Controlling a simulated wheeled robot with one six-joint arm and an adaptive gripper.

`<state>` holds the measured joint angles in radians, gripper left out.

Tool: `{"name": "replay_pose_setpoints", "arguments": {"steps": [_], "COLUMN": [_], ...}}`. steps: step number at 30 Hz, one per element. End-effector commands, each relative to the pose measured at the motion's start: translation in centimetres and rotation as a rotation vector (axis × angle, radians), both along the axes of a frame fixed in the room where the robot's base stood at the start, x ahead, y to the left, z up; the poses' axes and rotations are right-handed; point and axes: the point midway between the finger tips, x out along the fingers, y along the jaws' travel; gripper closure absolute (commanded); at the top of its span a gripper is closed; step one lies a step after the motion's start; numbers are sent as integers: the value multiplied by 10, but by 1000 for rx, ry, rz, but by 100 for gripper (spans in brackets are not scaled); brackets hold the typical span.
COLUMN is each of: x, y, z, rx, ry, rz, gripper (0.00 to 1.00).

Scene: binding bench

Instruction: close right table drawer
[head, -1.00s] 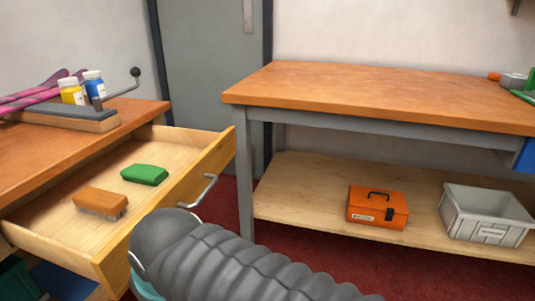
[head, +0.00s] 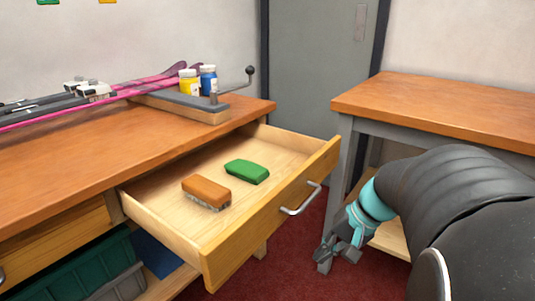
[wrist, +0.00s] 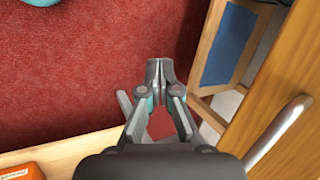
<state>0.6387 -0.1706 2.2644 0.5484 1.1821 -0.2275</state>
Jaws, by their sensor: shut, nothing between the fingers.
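The right table drawer (head: 275,230) is pulled well out of the wooden bench in the head view. It has a wooden front with a silver bar handle (head: 301,199). An orange-brown brush (head: 206,192) and a green block (head: 246,171) lie inside it. My gripper (head: 325,264) is shut and empty, in front of the drawer front and to the right of the handle, apart from both. In the wrist view my gripper (wrist: 160,64) points over the red floor. The handle (wrist: 282,132) and the drawer front show at the right there.
A second bench (head: 440,105) with a lower shelf stands at the right, close to my arm. The left bench top (head: 70,165) carries pink skis, yellow and blue jars and a clamp with a crank. Red floor (head: 290,280) is open below the drawer front.

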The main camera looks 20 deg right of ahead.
Motion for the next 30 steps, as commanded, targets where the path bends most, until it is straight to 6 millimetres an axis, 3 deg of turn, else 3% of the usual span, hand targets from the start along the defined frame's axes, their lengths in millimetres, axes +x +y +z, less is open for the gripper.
{"name": "replay_pose_setpoints", "arguments": {"steps": [1, 5, 12, 18, 23, 30], "x": [7, 31, 74, 82, 85, 110], "y": [-17, -55, -142, -197, -208, -187], "z": [-4, 0, 44, 74, 82, 82], "rx": [73, 281, 615, 705, 719, 722], "ry": [1, -71, -458, -729, -800, -798], "rz": [-56, -156, -252, -280, -284, -279], "gripper": [100, 100, 100, 100, 100, 100]}}
